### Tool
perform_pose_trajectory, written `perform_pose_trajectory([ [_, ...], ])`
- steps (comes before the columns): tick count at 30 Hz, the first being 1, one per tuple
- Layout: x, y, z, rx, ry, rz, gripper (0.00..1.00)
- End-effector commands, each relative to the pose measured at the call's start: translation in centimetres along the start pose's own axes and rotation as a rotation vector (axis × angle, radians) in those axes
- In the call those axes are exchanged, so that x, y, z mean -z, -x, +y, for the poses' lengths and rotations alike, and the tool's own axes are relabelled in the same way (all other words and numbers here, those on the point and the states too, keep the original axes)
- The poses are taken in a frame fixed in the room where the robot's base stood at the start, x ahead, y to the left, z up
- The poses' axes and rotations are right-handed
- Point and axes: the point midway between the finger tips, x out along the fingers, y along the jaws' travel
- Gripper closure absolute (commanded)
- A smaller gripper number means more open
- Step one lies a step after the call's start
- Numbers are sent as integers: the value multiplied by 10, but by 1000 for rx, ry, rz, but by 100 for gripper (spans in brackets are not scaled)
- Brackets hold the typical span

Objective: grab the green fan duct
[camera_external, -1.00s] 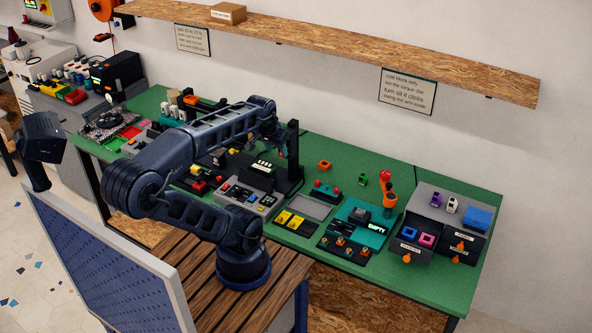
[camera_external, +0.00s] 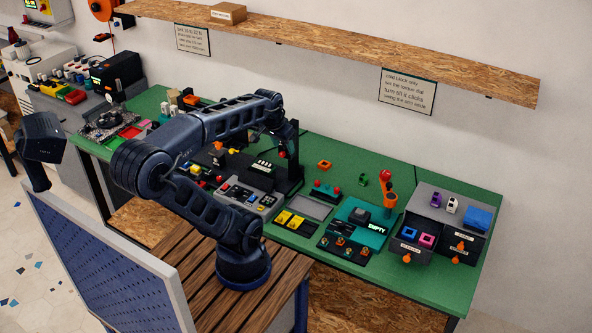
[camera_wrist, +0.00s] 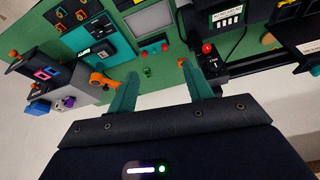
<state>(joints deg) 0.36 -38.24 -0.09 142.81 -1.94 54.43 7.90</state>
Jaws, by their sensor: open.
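The green fan duct (camera_external: 362,179) is a small green part on the green bench top, near the back and right of centre. In the wrist view the duct (camera_wrist: 148,72) shows beyond my fingertips, between them and nearer the left finger. My gripper (camera_wrist: 159,70) is open, with its two teal fingers spread and nothing between them. It is well apart from the duct.
An orange part (camera_external: 324,165) lies left of the duct. An orange stand with a red ball (camera_external: 385,175) is just right of it. A grey drawer unit (camera_external: 425,197) holds several coloured parts. A dark post (camera_external: 292,160) stands near my arm. A wooden shelf (camera_external: 400,65) overhangs the bench.

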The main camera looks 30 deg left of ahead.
Motion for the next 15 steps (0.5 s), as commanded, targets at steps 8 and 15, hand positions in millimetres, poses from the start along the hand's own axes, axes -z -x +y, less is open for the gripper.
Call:
perform_pose_trajectory([
  [8, 60, -25, 10, -72, -245, -57, 49],
  [15, 108, -56, 20, -145, -456, -86, 49],
])
